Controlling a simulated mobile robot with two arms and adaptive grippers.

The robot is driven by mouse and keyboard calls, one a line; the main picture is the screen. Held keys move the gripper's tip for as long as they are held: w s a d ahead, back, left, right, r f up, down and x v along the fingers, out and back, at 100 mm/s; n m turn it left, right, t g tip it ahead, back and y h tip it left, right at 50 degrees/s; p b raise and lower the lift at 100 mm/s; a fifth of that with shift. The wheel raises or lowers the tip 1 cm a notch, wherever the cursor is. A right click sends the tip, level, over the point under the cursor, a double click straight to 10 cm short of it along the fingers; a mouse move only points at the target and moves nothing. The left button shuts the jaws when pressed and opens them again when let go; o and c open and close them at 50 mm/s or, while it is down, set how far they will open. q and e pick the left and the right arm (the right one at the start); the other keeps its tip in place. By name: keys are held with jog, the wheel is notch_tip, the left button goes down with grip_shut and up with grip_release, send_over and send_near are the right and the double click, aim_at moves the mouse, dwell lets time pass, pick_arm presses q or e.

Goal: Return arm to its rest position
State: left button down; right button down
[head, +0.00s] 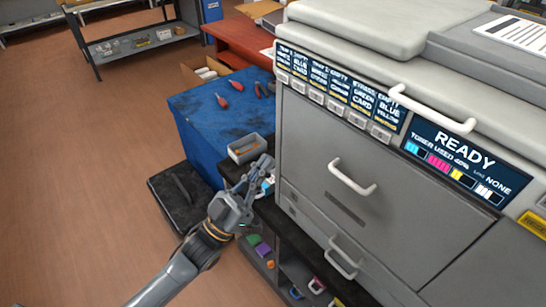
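My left arm comes in from the bottom left. Its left gripper (262,172) is beside the left side of the large grey printer (345,160), near a dark shelf edge. A small light-blue and white item (268,186) shows at its fingers. I cannot tell whether the fingers hold it or whether it lies behind them. The finger gap is too small to read. My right gripper is not in view.
A black case (180,195) lies on the floor. Coloured items sit on a low shelf (290,270). White handles (352,178) stick out from the printer. The brown floor (90,170) at left is clear.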

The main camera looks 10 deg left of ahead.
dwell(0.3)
pick_arm(q)
jog(key=w+a+f+n+g+y, duration=0.15)
jog(key=f+y, duration=0.25)
jog(key=f, duration=0.6)
jog(key=w+a+f+n+y, duration=0.2)
jog(key=w+f+y, duration=0.15)
jog(key=f, duration=0.55)
jog(key=s+a+f+g+y, duration=0.2)
jog(key=f, duration=0.6)
jog(key=s+a+f+n+g+y, duration=0.1)
jog(key=s+f+g+y, duration=0.15)
jog(key=f, duration=0.55)
jog(key=s+a+f+g+y, duration=0.1)
jog(key=s+a+f+g, duration=0.15)
jog(key=f, duration=0.55)
jog(key=s+a+f+g+y, duration=0.2)
jog(key=s+f+g, duration=0.2)
jog(key=s+f, duration=0.95)
jog(key=s+f+g, duration=0.3)
jog(key=s+f, duration=0.2)
jog(key=s, duration=0.6)
jog(key=s+f+g+y, duration=0.1)
jog(key=s+f+g, duration=0.3)
jog(key=s, duration=0.8)
jog(key=shift+a+f+n, duration=0.35)
jog(key=shift+a+f, duration=0.1)
jog(key=shift+f, duration=0.1)
